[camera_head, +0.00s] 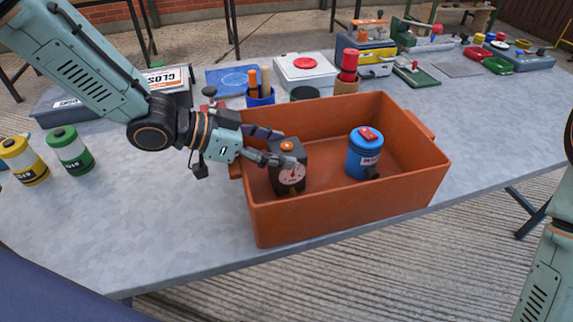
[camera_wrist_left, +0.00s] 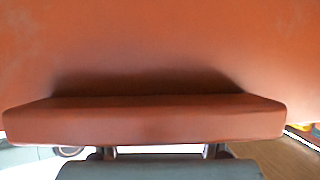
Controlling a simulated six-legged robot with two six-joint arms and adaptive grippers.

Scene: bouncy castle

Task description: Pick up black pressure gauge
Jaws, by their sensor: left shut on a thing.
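The black pressure gauge (camera_head: 290,176) is a dark box with a white round dial and an orange knob on top. It is inside the orange bin (camera_head: 345,215), at its left end. I cannot tell whether its base touches the bin floor. My left gripper (camera_head: 281,147) reaches in over the bin's left wall and is shut on the gauge's upper part. The left wrist view is filled mostly by an orange-red surface (camera_wrist_left: 160,50), and the gauge cannot be made out there. My right gripper is out of view.
A blue canister (camera_head: 363,158) with a red top stands in the bin, right of the gauge. Yellow (camera_head: 22,165) and green (camera_head: 70,152) canisters stand on the grey table (camera_head: 170,230) at left. A cup of markers (camera_head: 260,95) and boxes line the back. The left front tabletop is clear.

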